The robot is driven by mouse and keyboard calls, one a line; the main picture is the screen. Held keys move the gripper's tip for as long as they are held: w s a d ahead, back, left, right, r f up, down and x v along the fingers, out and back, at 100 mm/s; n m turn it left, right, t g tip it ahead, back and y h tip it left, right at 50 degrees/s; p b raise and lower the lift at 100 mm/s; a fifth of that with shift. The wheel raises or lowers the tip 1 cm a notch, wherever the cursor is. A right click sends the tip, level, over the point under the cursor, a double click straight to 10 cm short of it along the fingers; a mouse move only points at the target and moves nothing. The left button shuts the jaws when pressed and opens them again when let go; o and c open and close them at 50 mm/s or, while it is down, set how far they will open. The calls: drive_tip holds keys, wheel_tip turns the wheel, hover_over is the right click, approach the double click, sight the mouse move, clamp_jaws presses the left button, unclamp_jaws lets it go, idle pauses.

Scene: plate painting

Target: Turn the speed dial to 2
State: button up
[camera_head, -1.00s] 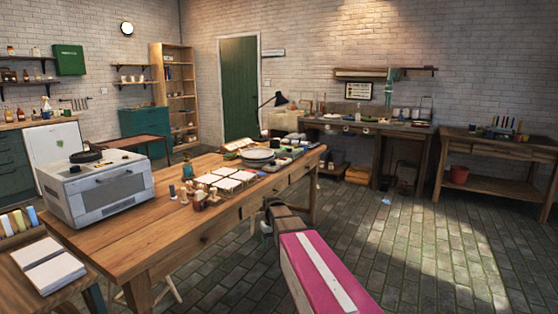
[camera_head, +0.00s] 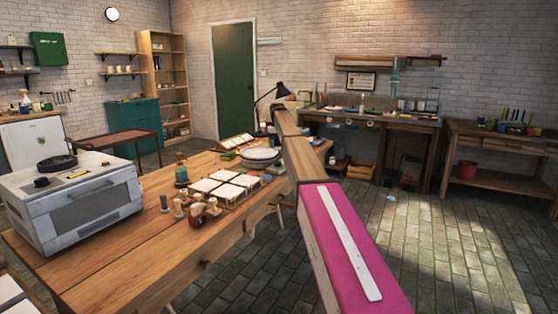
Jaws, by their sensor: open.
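A white box-shaped machine (camera_head: 85,215) stands on the left end of the wooden table. A small black knob (camera_head: 41,182) sits on its top near the front left. A larger round black disc (camera_head: 57,162) lies farther back on top, beside a small yellow piece (camera_head: 78,174). No numbers or pointer can be read, and I cannot tell which part is the speed dial. My pink and wooden arm reaches up from the bottom right over the table's right side, apart from the machine. I cannot make out my gripper at its far end.
The wooden table (camera_head: 120,275) holds white tiles (camera_head: 218,186), small wooden pieces (camera_head: 197,206) and stacked plates (camera_head: 260,157). A black lamp (camera_head: 283,90) stands behind. A brown cart (camera_head: 118,141) is behind the machine. The brick floor (camera_head: 440,250) at right is clear.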

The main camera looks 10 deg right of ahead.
sight(278, 162)
drive_tip(key=f, duration=1)
drive_tip(key=shift+w+f, duration=0.2)
drive_tip(key=shift+w, duration=0.05)
drive_tip(key=c, duration=0.9)
